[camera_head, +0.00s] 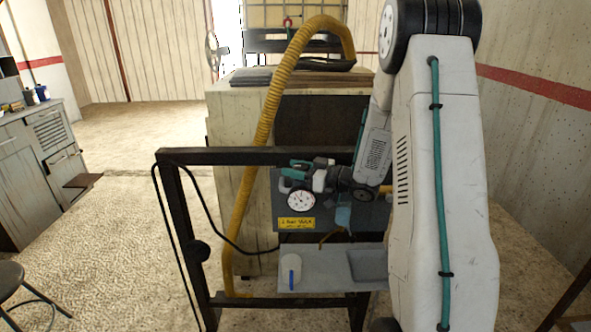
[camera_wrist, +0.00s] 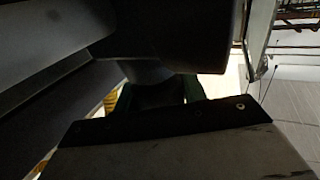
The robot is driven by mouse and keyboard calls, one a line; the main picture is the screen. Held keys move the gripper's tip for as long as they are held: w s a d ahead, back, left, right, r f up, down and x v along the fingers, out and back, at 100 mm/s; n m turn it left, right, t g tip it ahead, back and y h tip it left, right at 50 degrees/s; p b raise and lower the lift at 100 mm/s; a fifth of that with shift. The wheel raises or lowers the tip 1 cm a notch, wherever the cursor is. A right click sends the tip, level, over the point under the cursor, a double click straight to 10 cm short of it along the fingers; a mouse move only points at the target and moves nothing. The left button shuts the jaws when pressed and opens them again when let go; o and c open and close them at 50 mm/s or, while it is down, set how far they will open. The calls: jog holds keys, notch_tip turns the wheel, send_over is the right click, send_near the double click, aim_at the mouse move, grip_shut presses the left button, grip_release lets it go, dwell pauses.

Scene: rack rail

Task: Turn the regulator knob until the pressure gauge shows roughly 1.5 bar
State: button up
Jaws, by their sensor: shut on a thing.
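The pressure gauge (camera_head: 300,200) has a round white dial and sits on a grey panel (camera_head: 262,205) on the dark rack. Its needle shows, but the scale is too small to read. My gripper (camera_head: 303,171) is at the regulator, just above the gauge, and is shut on the regulator knob. The knob itself is mostly hidden by my fingers in the head view. In the wrist view, dark parts of my gripper fill most of the picture, and the hold cannot be made out clearly.
A yellow label (camera_head: 296,223) is below the gauge. A yellow corrugated hose (camera_head: 262,140) and a black cable (camera_head: 205,200) run by the dark rack frame (camera_head: 240,156).

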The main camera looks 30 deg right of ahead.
jog(key=o, duration=1)
jog(key=shift+d, duration=0.1)
jog(key=v, duration=0.7)
jog(key=shift+s+d, duration=0.15)
jog(key=shift+s, duration=0.15)
